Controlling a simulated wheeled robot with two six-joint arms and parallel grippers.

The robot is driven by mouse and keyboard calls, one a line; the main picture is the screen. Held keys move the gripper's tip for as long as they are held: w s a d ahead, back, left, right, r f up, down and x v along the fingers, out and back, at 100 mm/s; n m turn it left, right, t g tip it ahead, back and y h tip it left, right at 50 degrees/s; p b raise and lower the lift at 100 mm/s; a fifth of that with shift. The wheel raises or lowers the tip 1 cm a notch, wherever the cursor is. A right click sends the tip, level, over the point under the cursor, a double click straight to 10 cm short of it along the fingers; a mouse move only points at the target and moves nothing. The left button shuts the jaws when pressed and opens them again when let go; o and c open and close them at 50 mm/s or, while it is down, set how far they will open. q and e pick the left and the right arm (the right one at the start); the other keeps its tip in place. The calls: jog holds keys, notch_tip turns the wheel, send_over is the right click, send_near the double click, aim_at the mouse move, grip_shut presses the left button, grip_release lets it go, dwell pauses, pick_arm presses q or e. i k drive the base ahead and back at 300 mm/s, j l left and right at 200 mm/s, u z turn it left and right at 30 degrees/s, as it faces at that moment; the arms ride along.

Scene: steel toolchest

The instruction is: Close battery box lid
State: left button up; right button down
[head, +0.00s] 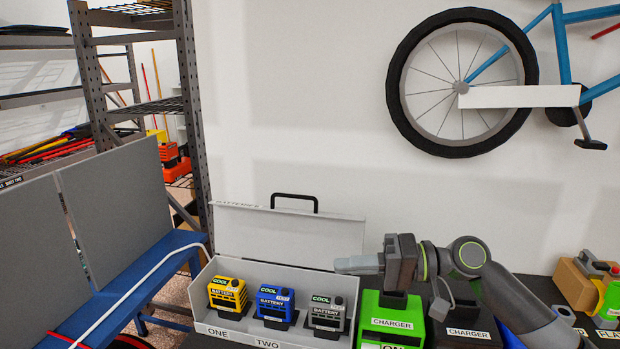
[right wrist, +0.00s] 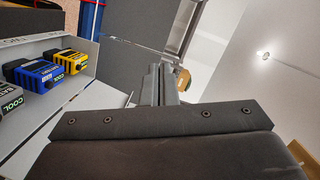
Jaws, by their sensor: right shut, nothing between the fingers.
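The battery box (head: 205,282) stands on the toolchest top in the head view. Its grey lid (head: 290,238) is open and upright at the back, with a black handle on its top edge. Inside are a yellow battery (head: 228,294), a blue battery (head: 275,303) and a grey battery (head: 327,314). In the right wrist view, the yellow battery (right wrist: 69,62) and blue battery (right wrist: 33,74) show at the left. My right gripper (head: 340,265) is shut and empty, pointing left at the lid's right end; I cannot tell whether it touches the lid. My left gripper is not in view.
A green charger (head: 390,318) and a dark charger (head: 468,336) stand right of the box, beneath my right arm. A blue-framed bench with grey panels (head: 115,205) is at the left. A bicycle (head: 462,85) hangs on the wall behind.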

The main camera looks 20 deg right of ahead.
aim_at(298, 238)
jog(key=i+l, duration=0.45)
jog(key=i, duration=0.15)
jog(key=i+l, duration=0.4)
jog(key=i, duration=0.15)
